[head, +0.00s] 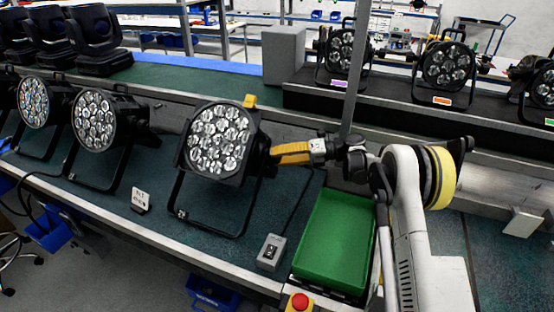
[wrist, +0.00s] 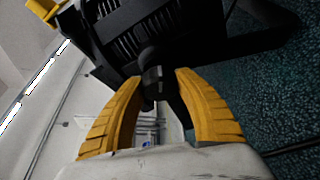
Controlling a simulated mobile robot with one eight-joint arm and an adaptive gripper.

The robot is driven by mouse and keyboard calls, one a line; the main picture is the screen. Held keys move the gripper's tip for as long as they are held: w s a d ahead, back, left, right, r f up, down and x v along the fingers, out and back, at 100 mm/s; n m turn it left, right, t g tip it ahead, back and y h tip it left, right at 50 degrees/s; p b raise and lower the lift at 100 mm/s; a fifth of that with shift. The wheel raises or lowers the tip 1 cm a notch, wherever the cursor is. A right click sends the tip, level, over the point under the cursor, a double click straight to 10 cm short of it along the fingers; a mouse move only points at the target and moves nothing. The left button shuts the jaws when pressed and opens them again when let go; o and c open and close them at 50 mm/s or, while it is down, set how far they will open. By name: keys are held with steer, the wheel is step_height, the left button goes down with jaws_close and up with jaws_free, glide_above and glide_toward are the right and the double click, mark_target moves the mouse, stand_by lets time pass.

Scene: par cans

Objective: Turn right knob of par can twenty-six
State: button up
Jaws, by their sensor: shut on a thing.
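A black par can (head: 219,141) with several clear round lenses stands on its bracket on the near bench. A yellow piece sits on its top edge. My gripper (head: 272,154) reaches the par can's right side from the right, its yellow fingers level. In the wrist view my gripper (wrist: 160,88) has its two yellow fingers on either side of the black right knob (wrist: 152,82), shut on it. The knob stands out from the par can's black ribbed housing (wrist: 135,32). In the head view the fingers and housing largely hide the knob.
A green tray (head: 318,285) lies below my arm. Other par cans (head: 97,122) stand left. A grey post (head: 352,80) rises behind my gripper.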

steer(key=shift+m+y, duration=0.3)
steer(key=shift+m, duration=0.2)
stand_by(0.3)
steer(key=o, duration=1.2)
steer(key=shift+a, duration=0.1)
